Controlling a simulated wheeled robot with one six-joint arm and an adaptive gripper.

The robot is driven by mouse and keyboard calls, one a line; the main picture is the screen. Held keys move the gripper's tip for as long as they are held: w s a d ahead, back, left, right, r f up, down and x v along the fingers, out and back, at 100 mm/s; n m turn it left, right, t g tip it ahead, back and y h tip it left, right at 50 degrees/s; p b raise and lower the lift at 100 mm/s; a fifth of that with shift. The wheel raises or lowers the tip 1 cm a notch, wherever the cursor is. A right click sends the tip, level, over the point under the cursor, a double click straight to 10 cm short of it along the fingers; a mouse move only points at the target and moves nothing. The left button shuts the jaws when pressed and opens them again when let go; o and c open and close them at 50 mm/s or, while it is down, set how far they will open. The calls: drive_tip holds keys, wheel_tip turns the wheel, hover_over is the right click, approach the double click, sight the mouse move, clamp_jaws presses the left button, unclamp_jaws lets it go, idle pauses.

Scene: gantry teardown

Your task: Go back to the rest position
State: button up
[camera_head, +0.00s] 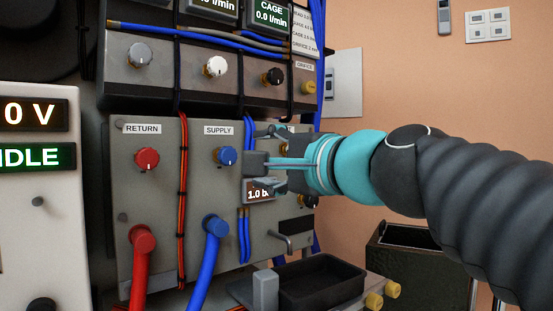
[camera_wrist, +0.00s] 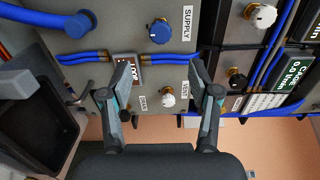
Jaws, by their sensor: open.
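My gripper (camera_wrist: 160,95) is open and empty in the wrist view, its two fingers apart in front of the grey panel (camera_wrist: 90,30). A white knob (camera_wrist: 168,98) shows between the fingers, behind them; I cannot tell any contact. In the head view my arm comes in from the right and my gripper (camera_head: 262,167) covers part of the panel right of the blue SUPPLY knob (camera_head: 227,156). That knob also shows in the wrist view (camera_wrist: 160,31). The red RETURN knob (camera_head: 146,159) is at the left. My gripper partly hides a small display (camera_head: 259,192).
Red (camera_head: 139,265) and blue (camera_head: 209,265) hoses stick out below the knobs. A black tray (camera_head: 320,281) stands below my arm, with a dark open box (camera_head: 400,240) to its right. An upper panel (camera_head: 180,62) overhangs with several knobs. The orange wall side at right is open.

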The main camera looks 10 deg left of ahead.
drive_tip(key=s+d+f+n+g+h+p, duration=0.2)
drive_tip(key=d+f, duration=0.5)
drive_tip(key=f, duration=0.5)
drive_tip(key=s+d+f+n+g+h+p, duration=0.2)
drive_tip(key=s+d+f+h, duration=0.4)
drive_tip(key=f, duration=0.6)
drive_tip(key=s+d+f+n+g+h+p, duration=0.2)
drive_tip(key=s+d+f+n+g+h, duration=0.1)
drive_tip(key=d+f, duration=0.6)
wheel_tip(320, 180, down, 3)
drive_tip(key=shift+s+d+f+n+h, duration=0.1)
drive_tip(key=shift+s+d+n+h, duration=0.3)
drive_tip(key=shift+s+n+h, duration=0.6)
drive_tip(key=shift+s, duration=0.2)
